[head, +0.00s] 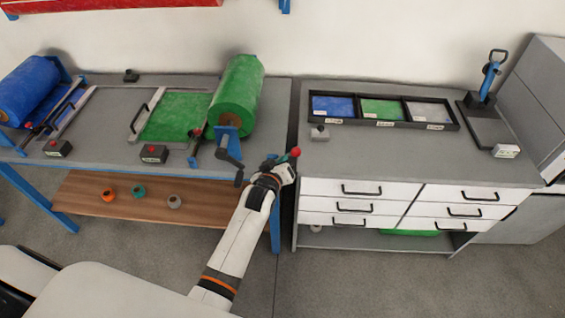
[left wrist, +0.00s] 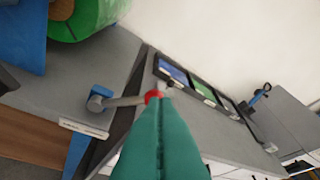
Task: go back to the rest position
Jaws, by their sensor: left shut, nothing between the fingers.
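My left arm reaches up from the bottom middle of the head view. Its gripper (head: 273,158) is over the gap between the bench and the drawer cabinet, near the bench's right end. In the left wrist view its teal fingers (left wrist: 157,108) are together with nothing between them. A red knob (left wrist: 152,96) on a grey crank (left wrist: 122,101) shows right at the fingertips; I cannot tell whether they touch. A red knob (head: 295,152) also shows beside the gripper in the head view. My right gripper is not in view.
The grey bench (head: 105,170) holds a blue roll (head: 27,92) and a green roll (head: 238,95). The cabinet (head: 350,188) at right carries a black tray (head: 385,123) and a lever press (head: 489,80). A lower wooden shelf (head: 80,205) holds small rings. Floor in front is clear.

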